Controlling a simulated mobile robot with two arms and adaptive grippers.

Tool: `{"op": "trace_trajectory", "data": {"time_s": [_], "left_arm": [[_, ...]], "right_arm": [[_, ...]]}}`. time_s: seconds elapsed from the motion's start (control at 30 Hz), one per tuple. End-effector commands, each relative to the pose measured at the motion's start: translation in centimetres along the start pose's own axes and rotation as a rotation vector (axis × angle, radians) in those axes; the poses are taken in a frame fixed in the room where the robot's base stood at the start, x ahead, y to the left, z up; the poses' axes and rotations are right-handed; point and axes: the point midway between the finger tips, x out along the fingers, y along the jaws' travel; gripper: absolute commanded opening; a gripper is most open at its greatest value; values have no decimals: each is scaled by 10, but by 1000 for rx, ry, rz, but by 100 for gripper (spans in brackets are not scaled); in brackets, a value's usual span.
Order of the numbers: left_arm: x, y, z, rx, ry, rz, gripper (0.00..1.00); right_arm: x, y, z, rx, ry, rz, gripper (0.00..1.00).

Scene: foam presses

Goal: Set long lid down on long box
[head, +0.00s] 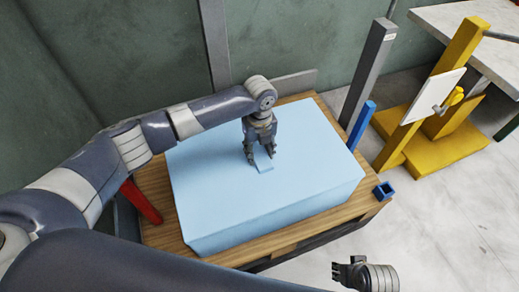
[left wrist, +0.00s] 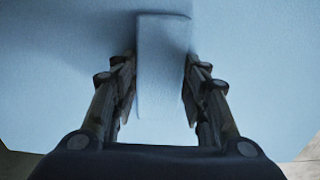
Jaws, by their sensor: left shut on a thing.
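The long lid (head: 220,165) is light blue, with a small raised tab as a handle (head: 264,165) near its middle. The long box (head: 275,220) below is the same blue; I cannot make out a seam or gap between them. My left gripper (head: 262,155) points down at the handle and is shut on it. In the left wrist view, the handle (left wrist: 162,65) stands between the two fingers (left wrist: 160,95), with the lid's flat top around it. My right gripper (head: 348,270) is low in the head view, apart from the box; its finger opening is unclear.
The box stands on a wooden table (head: 155,215). A red post (head: 141,202), a blue post (head: 361,127) and a small blue square tube (head: 384,191) are at its edges. A grey post (head: 369,70) and a yellow stand (head: 440,100) are to the right. Floor at front right is clear.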

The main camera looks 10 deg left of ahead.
Motion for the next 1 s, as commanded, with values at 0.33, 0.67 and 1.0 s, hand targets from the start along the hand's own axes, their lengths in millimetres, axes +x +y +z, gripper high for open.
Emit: {"op": "trace_trajectory", "data": {"time_s": [0.33, 0.67, 1.0], "left_arm": [[0, 0, 0, 0, 0, 0, 65], [-13, -1, 1, 0, -2, -2, 65], [-82, -1, 1, 1, -3, -3, 65]], "right_arm": [[0, 0, 0, 0, -1, 0, 36], [2, 1, 4, -1, -7, 1, 36], [1, 0, 2, 0, -4, 0, 36]]}}
